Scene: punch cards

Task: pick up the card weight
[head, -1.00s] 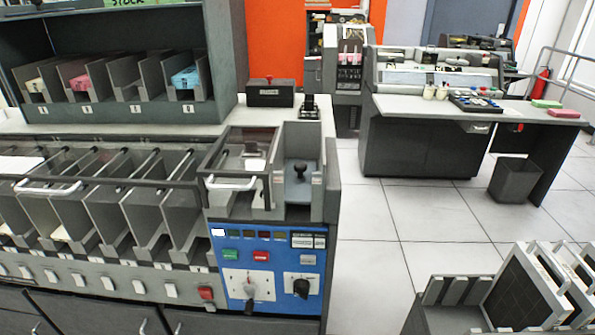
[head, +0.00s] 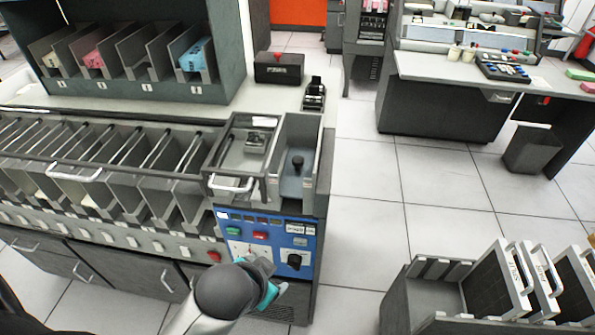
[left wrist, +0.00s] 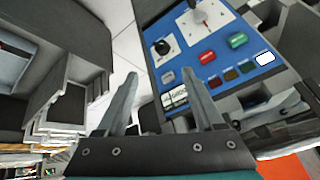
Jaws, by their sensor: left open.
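The card weight (head: 297,163) is a dark piece with a round knob on top. It stands in the open grey hopper (head: 314,165) at the right end of the machine, above the blue control panel (head: 310,236). My left gripper (head: 266,274) is low in front of the blue panel, below and apart from the weight. In the left wrist view its two fingers (left wrist: 158,74) are spread with nothing between them, and the panel shows beyond them. I cannot make out the weight in that view. My right gripper is not in view.
A glass-covered compartment with a white handle (head: 232,185) adjoins the hopper on the left. A black box with a red knob (head: 279,68) and a small black device (head: 314,94) stand behind. A rack of panels (head: 500,285) stands at the lower right. Floor between is clear.

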